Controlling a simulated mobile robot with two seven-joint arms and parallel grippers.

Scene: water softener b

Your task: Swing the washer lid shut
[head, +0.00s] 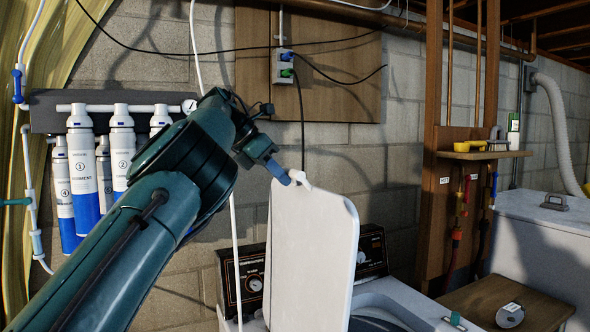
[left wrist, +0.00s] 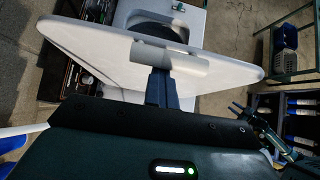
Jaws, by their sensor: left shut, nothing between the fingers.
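The washer's white lid (head: 312,255) stands up steeply, above the open tub (head: 375,322) to its right. In the left wrist view the lid (left wrist: 95,42) spans the picture, with the dark tub opening beyond it. My left gripper (head: 299,179) is at the lid's upper left corner in the head view. Its pale fingertips (left wrist: 170,54) are shut with nothing between them and overlap the lid's edge in the wrist view. I cannot tell whether they touch it. A dark pronged shape (left wrist: 240,108) at the right of the wrist view looks like my right gripper; its jaws are unclear.
The washer's control panel (head: 371,253) stands behind the lid. Blue and white filter cartridges (head: 122,150) hang on the wall at left. A small wooden table (head: 478,303) and a pale chest (head: 545,245) are at right. A white hose (head: 233,210) hangs left of the lid.

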